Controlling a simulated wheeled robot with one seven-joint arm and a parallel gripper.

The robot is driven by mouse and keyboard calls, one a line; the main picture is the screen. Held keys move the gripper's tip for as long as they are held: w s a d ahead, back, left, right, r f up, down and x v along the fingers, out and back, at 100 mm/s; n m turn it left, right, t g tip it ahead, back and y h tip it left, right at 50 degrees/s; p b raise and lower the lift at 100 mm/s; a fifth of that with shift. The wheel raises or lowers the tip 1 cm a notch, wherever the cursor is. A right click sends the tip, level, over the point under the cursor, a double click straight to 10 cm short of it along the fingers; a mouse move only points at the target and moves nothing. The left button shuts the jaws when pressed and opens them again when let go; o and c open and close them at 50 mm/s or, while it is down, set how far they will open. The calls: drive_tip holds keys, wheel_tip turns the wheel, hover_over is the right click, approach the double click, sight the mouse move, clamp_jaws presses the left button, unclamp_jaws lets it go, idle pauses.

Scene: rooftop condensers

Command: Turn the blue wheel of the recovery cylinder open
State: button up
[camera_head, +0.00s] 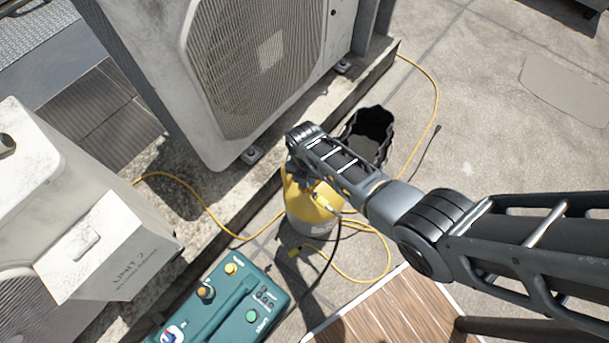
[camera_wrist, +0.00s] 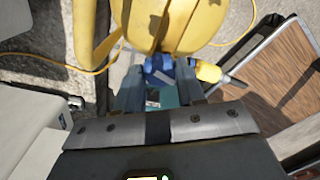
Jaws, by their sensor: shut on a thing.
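The recovery cylinder (camera_head: 313,207) stands upright on the roof, yellow above and pale grey below, under the end of my arm. Its yellow upper part (camera_wrist: 172,25) fills the top of the wrist view. The blue wheel (camera_wrist: 158,68) shows between my fingertips, in front of the yellow part. My gripper (camera_wrist: 160,78) is shut on the blue wheel, one finger on either side. A yellow fitting (camera_wrist: 208,72) sits just right of the right finger. In the head view my arm hides the wheel and fingertips.
A condenser unit (camera_head: 262,60) stands behind the cylinder, and another (camera_head: 90,240) stands at left. A teal machine (camera_head: 225,300) is in front. A black bucket (camera_head: 370,133) is behind at right. A yellow hose (camera_head: 432,100) loops over the ground. A wood-topped panel (camera_head: 385,315) lies at lower right.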

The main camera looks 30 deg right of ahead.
drive_tip(key=shift+n, duration=0.6)
drive_tip(key=o, duration=1)
drive_tip(key=shift+o, duration=0.2)
drive_tip(key=shift+r, duration=0.1)
wheel_tip(320, 180, up, 8)
drive_tip(key=shift+f+p, duration=0.2)
drive_tip(key=shift+p, duration=0.95)
